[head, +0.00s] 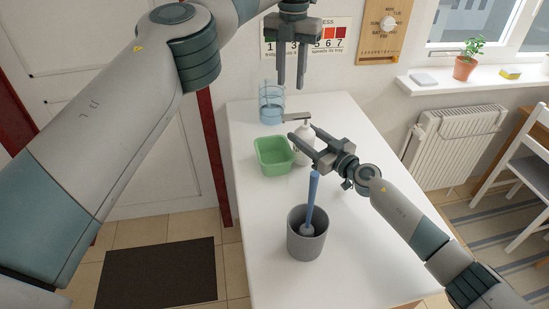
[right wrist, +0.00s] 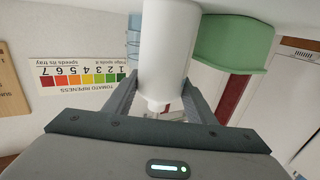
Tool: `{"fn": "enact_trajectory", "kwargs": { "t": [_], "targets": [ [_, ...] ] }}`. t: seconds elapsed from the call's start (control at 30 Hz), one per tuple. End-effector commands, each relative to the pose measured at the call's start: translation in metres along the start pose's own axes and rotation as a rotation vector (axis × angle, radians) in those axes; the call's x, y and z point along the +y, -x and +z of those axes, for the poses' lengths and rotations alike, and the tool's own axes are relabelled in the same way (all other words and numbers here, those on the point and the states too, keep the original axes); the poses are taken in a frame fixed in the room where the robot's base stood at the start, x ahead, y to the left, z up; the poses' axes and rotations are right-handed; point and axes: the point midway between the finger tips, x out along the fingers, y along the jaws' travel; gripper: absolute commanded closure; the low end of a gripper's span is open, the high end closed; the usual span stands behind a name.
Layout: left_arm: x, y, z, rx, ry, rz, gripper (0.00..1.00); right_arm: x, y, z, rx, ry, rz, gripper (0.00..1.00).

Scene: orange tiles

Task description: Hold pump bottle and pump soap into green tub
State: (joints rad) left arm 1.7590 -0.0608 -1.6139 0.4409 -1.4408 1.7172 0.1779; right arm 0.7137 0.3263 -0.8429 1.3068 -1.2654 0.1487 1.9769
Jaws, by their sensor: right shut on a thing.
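The white pump bottle (head: 308,128) stands upright on the white table (head: 262,225), its spout pointing left. My right gripper (head: 303,133) is shut on the bottle's body; the right wrist view shows the white bottle (right wrist: 165,45) between its fingers. The green tub (head: 273,155) sits just left of the bottle and looks empty; it also shows in the right wrist view (right wrist: 235,42). My left gripper (head: 290,86) hangs above and behind the pump head, fingers pointing down, apart and empty. The bottle's lower part is partly hidden by my right gripper.
A grey cup (head: 306,246) with a blue-handled brush (head: 313,195) stands at the front of the table. A wall chart (head: 330,35) hangs behind. The table's left front is clear.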

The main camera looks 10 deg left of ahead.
Motion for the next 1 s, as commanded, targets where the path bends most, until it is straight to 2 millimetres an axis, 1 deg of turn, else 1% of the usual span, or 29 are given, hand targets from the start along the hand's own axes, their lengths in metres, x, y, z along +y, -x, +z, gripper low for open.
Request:
{"fn": "enact_trajectory", "kwargs": {
  "t": [0.13, 0.17, 0.2, 0.27, 0.43, 0.57, 0.77, 1.0],
  "targets": [
    [0.0, 0.0, 0.0, 0.0, 0.0, 0.0, 0.69, 0.0, 0.0, 0.0, 0.0, 0.0, 0.0, 0.77],
    [0.0, 0.0, 0.0, 0.0, 0.0, 0.0, 0.76, 0.0, 0.0, 0.0, 0.0, 0.0, 0.0, 0.77],
    [0.0, 0.0, 0.0, 0.0, -0.001, 0.0, 0.85, 0.0, 0.0, 0.0, 0.0, 0.0, 0.0, 0.77],
    [0.0, 0.0, 0.0, 0.0, -0.006, 0.0, 1.0, 0.0, 0.0, 0.0, 0.0, 0.0, 0.0, 0.77],
    [0.001, -0.002, 0.0, -0.001, -0.067, 0.001, 1.0, 0.0, 0.0, 0.0, 0.0, 0.0, 0.0, 0.77],
    [0.001, -0.004, -0.001, -0.003, -0.178, 0.002, 1.0, 0.0, 0.0, 0.0, 0.0, 0.0, 0.0, 0.77],
    [0.003, -0.008, -0.002, -0.009, -0.452, 0.009, 1.0, 0.0, 0.0, 0.0, 0.0, 0.0, 0.0, 0.77],
    [0.005, -0.013, -0.003, -0.021, -0.85, 0.022, 1.0, 0.0, 0.0, 0.0, 0.0, 0.0, 0.0, 0.77]
  ]
}}
